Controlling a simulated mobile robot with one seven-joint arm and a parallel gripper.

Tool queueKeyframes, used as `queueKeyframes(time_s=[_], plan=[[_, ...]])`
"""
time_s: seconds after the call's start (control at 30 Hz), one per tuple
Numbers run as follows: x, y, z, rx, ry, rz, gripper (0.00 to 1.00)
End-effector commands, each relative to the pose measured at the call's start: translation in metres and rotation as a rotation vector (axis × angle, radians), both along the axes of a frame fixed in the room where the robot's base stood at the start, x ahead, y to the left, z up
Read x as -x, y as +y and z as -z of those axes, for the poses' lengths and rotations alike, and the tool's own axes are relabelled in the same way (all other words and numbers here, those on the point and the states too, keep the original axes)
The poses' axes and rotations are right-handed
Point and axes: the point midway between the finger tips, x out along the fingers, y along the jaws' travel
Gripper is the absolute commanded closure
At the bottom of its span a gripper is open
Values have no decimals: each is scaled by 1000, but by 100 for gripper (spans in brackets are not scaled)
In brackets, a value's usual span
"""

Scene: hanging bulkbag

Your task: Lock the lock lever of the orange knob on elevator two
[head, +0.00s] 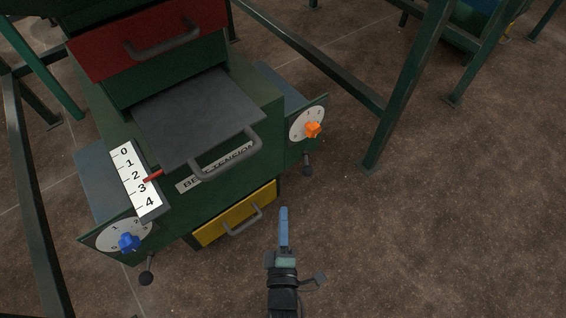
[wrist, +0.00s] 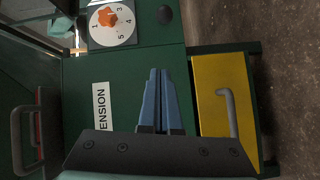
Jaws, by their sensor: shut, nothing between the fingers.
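The orange knob (head: 312,129) sits on a white numbered dial (head: 303,122) on the right side of the green cabinet. A dark ball-ended lever (head: 307,168) hangs below that dial. In the wrist view the orange knob (wrist: 111,20) and dial (wrist: 122,38) are at the top, with a dark round ball (wrist: 165,13) to their right. My gripper (head: 283,210) is shut and empty, in front of the cabinet, below and left of the knob and apart from it. Its blue fingers (wrist: 160,88) lie together in the wrist view. No label naming elevator two is readable.
A blue knob (head: 129,242) on a dial and another ball lever (head: 147,277) are at lower left. The yellow drawer (head: 236,213), grey tray (head: 196,115) and red drawer (head: 147,40) have protruding handles. A green post (head: 405,85) stands right. Brown floor is open at lower right.

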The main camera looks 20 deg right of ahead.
Motion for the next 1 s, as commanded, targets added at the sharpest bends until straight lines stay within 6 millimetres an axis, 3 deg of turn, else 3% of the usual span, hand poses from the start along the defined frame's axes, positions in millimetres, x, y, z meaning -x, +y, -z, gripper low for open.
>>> queueKeyframes(time_s=[0.57,0.77,1.0], plan=[[-4,-2,3,3,2,2,100],[-34,-11,7,3,-3,1,100],[-85,-28,11,3,-2,1,100]])
